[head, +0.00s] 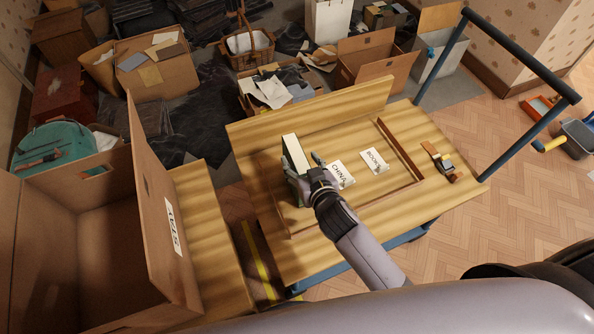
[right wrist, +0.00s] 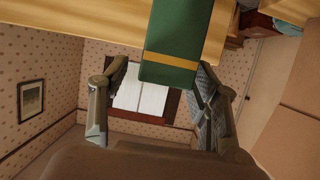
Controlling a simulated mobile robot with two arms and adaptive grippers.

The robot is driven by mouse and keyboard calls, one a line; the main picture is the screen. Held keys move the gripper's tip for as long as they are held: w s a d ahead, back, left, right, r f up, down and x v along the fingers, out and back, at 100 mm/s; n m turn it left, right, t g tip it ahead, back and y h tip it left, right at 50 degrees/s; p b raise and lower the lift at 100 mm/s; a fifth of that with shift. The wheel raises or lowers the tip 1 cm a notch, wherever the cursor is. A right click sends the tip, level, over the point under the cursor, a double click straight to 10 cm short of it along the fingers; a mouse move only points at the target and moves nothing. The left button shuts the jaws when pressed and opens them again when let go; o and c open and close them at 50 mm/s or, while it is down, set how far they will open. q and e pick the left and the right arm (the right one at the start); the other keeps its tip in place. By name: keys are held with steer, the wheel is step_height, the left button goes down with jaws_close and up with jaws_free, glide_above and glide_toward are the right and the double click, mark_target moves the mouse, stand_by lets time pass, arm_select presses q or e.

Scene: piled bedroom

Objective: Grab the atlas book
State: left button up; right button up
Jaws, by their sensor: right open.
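A thick green book with a gold band (right wrist: 172,42), likely the atlas, shows in the right wrist view. It also shows in the head view as a book with pale page edges (head: 295,153), upright on the wooden table (head: 265,235). I cannot read its title. My right gripper (head: 308,182) is at the near side of the book. In the right wrist view the right gripper (right wrist: 162,76) is open, with a finger on each side of the book's end. I cannot tell whether either finger touches it. The left gripper is not in view.
A raised board (head: 310,112) lines the table's back. A large open cardboard box (head: 75,235) is at left. A blue rail (head: 520,58) rises at right. Filled boxes crowd the floor behind.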

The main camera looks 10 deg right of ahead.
mark_target(297, 156)
steer(key=shift+x, duration=2)
steer(key=shift+s, duration=0.1)
steer(key=shift+c, duration=0.3)
jaws_close()
steer(key=shift+r, duration=0.1)
